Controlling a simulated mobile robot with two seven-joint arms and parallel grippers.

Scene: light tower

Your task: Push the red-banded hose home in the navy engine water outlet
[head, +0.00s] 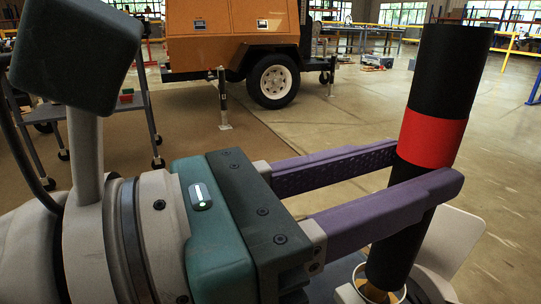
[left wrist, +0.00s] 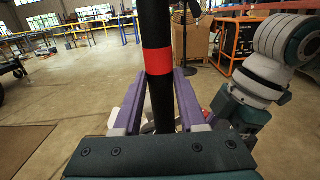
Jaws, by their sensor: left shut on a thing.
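The hose is a thick black tube (head: 452,75) with a red band (head: 431,137), leaning slightly right at its top in the head view. My left gripper (head: 428,166) is shut on it with two long purple fingers, just below the red band. The hose also stands between the fingers in the left wrist view (left wrist: 155,22). Its lower end goes down to a pale ring with a gold-coloured inside (head: 350,293), at the bottom of the head view. I cannot tell whether the end is inside the ring or in front of it. No navy outlet shows clearly.
My right arm (left wrist: 275,75) shows at the right of the left wrist view; its fingers cannot be made out. An orange trailer (head: 232,22) with a wheel stands behind on open floor. A grey cart (head: 120,108) is at the left. A fan (left wrist: 187,14) stands behind the hose.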

